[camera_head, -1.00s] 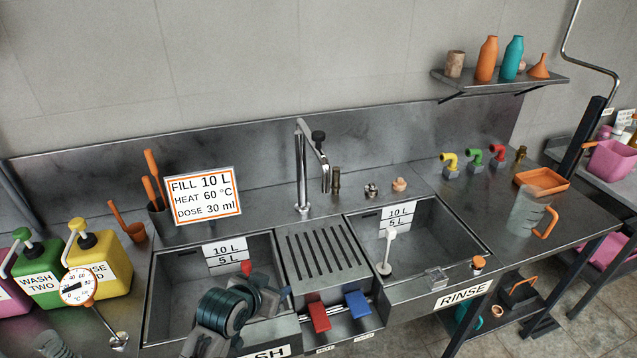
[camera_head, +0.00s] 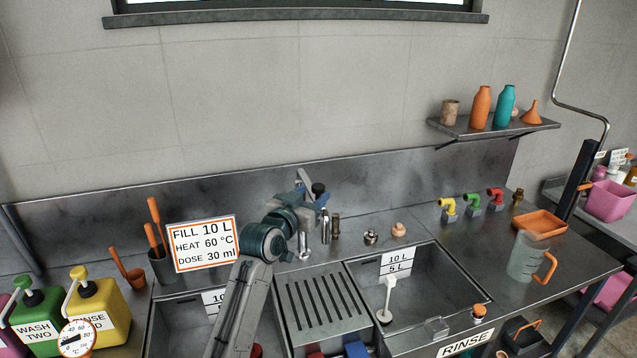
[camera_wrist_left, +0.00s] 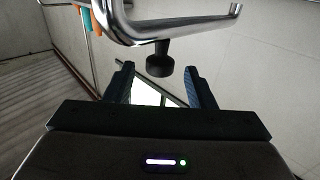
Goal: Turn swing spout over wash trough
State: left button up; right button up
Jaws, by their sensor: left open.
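The chrome swing spout (camera_head: 325,224) stands at the back of the sink unit, behind the slatted drainboard, its outlet hanging to the right of its post. My left arm hides much of it. Its black knob (camera_head: 318,188) shows beside my left gripper (camera_head: 308,187). In the left wrist view, the open left gripper (camera_wrist_left: 162,88) has the knob (camera_wrist_left: 160,67) near its fingertips, between their lines, with the chrome tube (camera_wrist_left: 175,28) beyond. I cannot tell whether a finger touches it. The wash trough (camera_head: 178,325) is at lower left, partly behind my arm. My right gripper is not in view.
The dose sign (camera_head: 204,243) stands left of my arm. The slatted drainboard (camera_head: 322,305) lies between the troughs, with the rinse trough (camera_head: 440,285) to the right. Coloured taps (camera_head: 473,205) and a clear jug (camera_head: 527,258) stand farther right. Yellow and green jugs stand at left.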

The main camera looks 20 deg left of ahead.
aim_at(315, 192)
pick_arm(q)
jog(key=shift+w+d+p, duration=0.2)
jog(key=shift+w+p, duration=0.1)
jog(key=shift+w, duration=0.7)
jog(key=shift+w+d+p, duration=0.15)
jog(key=shift+w+p, duration=0.15)
jog(key=shift+w, duration=0.7)
jog(key=shift+c, duration=0.2)
grip_shut()
